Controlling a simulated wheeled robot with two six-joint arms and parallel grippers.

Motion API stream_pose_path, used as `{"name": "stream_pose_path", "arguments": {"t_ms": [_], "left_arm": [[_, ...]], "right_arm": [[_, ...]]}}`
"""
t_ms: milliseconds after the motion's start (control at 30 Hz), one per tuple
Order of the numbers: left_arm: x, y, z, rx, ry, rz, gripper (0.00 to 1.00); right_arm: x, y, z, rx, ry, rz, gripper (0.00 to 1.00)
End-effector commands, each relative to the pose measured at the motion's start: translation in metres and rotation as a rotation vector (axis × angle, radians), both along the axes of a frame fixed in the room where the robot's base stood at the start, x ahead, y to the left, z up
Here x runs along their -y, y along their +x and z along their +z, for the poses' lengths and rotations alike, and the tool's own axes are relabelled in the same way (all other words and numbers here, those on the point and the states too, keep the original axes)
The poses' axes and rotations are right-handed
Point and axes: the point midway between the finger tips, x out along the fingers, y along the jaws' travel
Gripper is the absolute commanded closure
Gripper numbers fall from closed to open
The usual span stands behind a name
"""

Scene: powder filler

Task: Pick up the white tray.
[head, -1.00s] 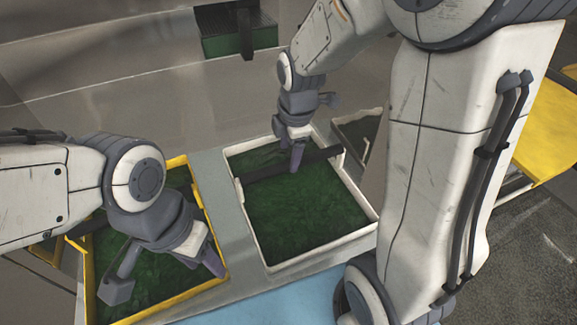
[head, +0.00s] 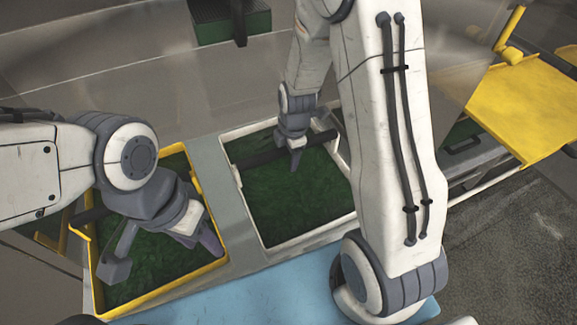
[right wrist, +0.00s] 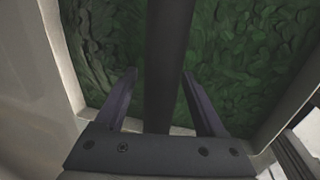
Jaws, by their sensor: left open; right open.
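The white tray (head: 305,234) is a white-rimmed box with a dark green leafy-looking inside, at the middle of the head view. A black bar handle (head: 255,157) runs across it. My right gripper (head: 307,150) is at the handle, open. In the right wrist view, the open fingers (right wrist: 157,75) stand on either side of the bar (right wrist: 168,50), with gaps visible. The tray's white wall shows there too (right wrist: 58,50). My left gripper (head: 165,252) is open over the yellow tray. My right arm hides the white tray's right edge.
The yellow tray (head: 160,292), also green inside, stands left of the white one, with a grey strip between them. A blue surface (head: 260,295) lies in front. A yellow panel (head: 520,105) is at right, and a green box (head: 230,25) at the back.

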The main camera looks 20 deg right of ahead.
Motion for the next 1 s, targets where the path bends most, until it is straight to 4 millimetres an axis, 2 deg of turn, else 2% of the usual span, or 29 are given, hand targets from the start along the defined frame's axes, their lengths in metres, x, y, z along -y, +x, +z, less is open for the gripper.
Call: {"name": "stream_pose_path", "arguments": {"t_ms": [267,467,1000], "left_arm": [[0.0,0.0,0.0004,0.0,0.0,0.0,0.5],[0.0,0.0,0.0003,0.0,0.0,0.0,0.5],[0.0,0.0,0.0004,0.0,0.0,0.0,0.5]], "right_arm": [[-0.0002,0.0012,-0.0035,0.002,0.0,0.0,0.28],[-0.0002,0.0012,-0.0033,0.002,0.0,0.0,1.0],[-0.0002,0.0011,-0.003,0.002,0.0,0.0,1.0]]}}
